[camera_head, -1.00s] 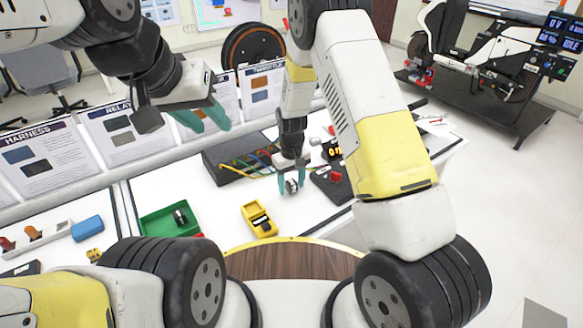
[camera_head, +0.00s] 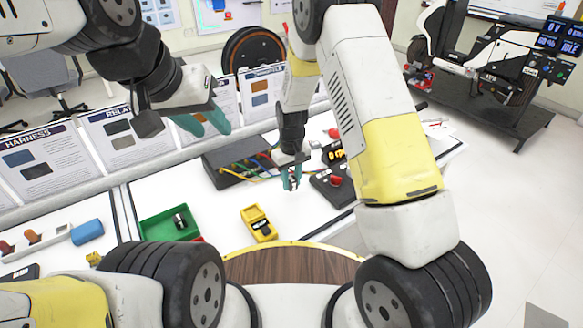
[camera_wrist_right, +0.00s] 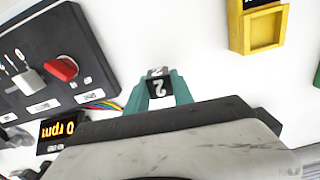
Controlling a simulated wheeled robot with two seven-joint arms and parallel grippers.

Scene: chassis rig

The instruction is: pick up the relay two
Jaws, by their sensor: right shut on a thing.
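Relay two is a small dark block with a white "2" (camera_wrist_right: 158,87), seen in the right wrist view between the teal fingertips. My right gripper (camera_head: 291,180) is shut on it over the white table, right of the yellow meter; it also shows in the right wrist view (camera_wrist_right: 160,92). In the head view the fingers mostly hide the relay. I cannot tell whether it touches the table. My left gripper (camera_head: 203,121) is raised at the upper left, in front of the information cards. Its teal fingers look apart, with nothing seen between them.
A green tray (camera_head: 152,228) holding a small dark block (camera_head: 181,219) stands on the left. The yellow meter (camera_head: 258,222) is at the front middle. A dark panel with a red knob (camera_wrist_right: 60,68) is close beside the right gripper. A dark box with coloured wires (camera_head: 226,170) is behind.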

